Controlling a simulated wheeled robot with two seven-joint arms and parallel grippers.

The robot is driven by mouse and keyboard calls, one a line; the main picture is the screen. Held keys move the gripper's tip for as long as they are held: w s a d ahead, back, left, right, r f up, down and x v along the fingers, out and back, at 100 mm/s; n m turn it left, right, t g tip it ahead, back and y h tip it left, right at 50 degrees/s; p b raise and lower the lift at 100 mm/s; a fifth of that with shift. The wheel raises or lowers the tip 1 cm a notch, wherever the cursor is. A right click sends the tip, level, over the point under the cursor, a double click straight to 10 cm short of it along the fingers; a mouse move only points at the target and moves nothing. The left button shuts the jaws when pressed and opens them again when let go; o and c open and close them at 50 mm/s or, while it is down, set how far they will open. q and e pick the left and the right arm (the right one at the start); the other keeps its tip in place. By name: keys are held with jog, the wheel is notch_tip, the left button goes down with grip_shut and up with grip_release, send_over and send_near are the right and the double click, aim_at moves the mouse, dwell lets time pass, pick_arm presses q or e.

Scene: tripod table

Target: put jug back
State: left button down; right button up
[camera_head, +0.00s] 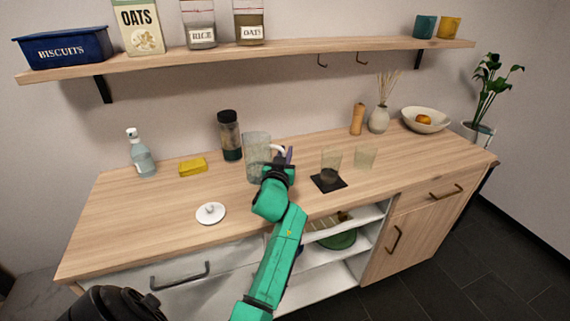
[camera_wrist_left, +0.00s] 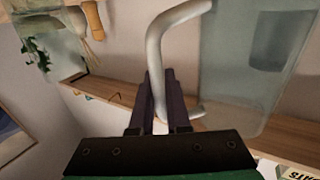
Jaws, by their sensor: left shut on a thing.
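The clear glass jug (camera_head: 256,160) is upright over the middle of the wooden counter, its pale handle facing right. I cannot tell whether its base touches the counter. My left gripper (camera_head: 283,160) is shut on the handle. In the left wrist view the handle (camera_wrist_left: 156,55) passes between the dark fingers (camera_wrist_left: 160,105), with the jug's clear body (camera_wrist_left: 240,65) to the right. A white round lid with a knob (camera_head: 211,214) lies on the counter, front left of the jug. My right gripper is not in view.
A dark-bottomed jar (camera_head: 230,137) stands close behind left of the jug. A glass (camera_head: 330,163) on a black coaster (camera_head: 328,184) and another glass (camera_head: 365,157) stand to the right. A yellow sponge (camera_head: 193,166) and spray bottle (camera_head: 140,157) are left. A shelf (camera_head: 290,52) hangs above.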

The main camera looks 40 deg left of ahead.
pick_arm(q)
notch_tip(320, 180, down, 3)
jog(key=shift+f+b, duration=0.2)
jog(key=shift+b, duration=0.25)
jog(key=c, duration=0.9)
grip_release()
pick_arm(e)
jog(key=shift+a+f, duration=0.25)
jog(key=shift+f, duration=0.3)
pick_arm(q)
jog(key=shift+r, duration=0.1)
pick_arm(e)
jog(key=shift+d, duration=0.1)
